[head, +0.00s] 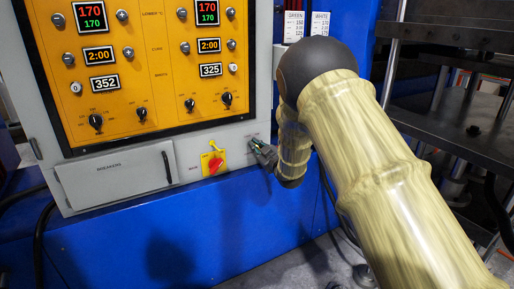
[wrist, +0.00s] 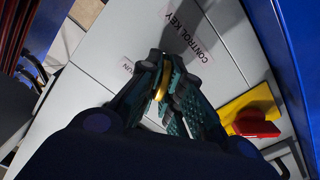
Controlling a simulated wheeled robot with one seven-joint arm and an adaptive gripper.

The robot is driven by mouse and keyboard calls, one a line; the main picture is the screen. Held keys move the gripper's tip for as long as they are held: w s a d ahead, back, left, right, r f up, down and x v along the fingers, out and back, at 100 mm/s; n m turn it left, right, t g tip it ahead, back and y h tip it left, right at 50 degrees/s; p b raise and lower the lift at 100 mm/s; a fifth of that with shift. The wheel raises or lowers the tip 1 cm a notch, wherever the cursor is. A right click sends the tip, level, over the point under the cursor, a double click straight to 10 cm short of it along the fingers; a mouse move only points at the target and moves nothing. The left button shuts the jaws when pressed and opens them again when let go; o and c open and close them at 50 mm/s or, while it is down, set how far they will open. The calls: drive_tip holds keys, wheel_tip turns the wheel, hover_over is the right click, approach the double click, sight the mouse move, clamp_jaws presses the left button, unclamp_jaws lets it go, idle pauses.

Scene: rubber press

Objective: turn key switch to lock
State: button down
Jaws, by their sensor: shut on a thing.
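The key switch sits at the lower right of the grey control panel (head: 232,140). In the wrist view a yellow key (wrist: 161,82) shows between my gripper's fingers, under a "CONTROL KEY" label (wrist: 190,36) and beside an "ON" label (wrist: 128,66). My gripper (head: 262,150) is against the panel there, also seen in the wrist view (wrist: 163,88), with its fingers shut on the key. The fingers hide most of the key and the switch, so its exact setting cannot be told.
A red rotary main switch (head: 215,165) on a yellow plate stands just left of my gripper, close by. An orange panel (head: 150,60) with displays and knobs is above. A door with a black handle (head: 167,166) is lower left. Press posts stand at the right.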

idle(0.4)
drive_tip(key=c, duration=1.6)
unclamp_jaws()
drive_tip(key=v, duration=1.2)
drive_tip(key=shift+f, duration=0.1)
